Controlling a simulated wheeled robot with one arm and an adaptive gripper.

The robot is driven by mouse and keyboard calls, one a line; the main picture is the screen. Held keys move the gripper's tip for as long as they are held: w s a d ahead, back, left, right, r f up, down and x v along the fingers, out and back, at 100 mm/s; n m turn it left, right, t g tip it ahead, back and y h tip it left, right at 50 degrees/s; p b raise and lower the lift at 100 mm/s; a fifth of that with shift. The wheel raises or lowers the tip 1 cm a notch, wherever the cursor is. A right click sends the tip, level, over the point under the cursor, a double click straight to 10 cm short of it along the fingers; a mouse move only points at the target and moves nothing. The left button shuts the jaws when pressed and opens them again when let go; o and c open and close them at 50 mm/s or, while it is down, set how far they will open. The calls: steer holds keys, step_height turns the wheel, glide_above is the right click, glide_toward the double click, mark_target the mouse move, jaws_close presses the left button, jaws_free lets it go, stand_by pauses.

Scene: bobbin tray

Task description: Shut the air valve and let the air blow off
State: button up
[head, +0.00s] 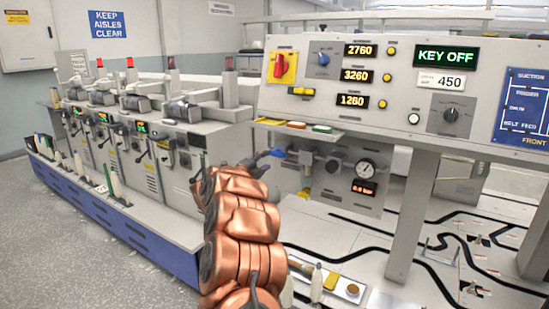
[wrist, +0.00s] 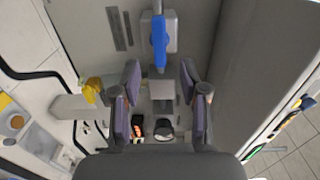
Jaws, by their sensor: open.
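The air valve's blue lever (head: 277,152) shows in the head view on the grey air panel (head: 322,185) below the console, just past my gripper (head: 258,160). In the wrist view the blue lever (wrist: 159,45) lies ahead of the fingertips, roughly centred between them. My gripper (wrist: 160,78) is open and empty, with its two dark fingers apart. The lever looks clear of both fingers. A round pressure gauge (head: 366,168) and a small red-digit display (head: 364,187) sit to the right on the panel. The gauge needle and digits are too small to read.
The control console (head: 300,95) overhangs the air panel, with a red rotary switch (head: 282,67) and knobs. A row of grey machines (head: 165,150) stands to the left.

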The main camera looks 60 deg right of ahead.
mark_target(275, 155)
steer(key=shift+w+d+p, duration=0.15)
steer(key=shift+d+p, duration=0.15)
steer(key=shift+d, duration=3.2)
steer(key=shift+c, duration=0.3)
jaws_close()
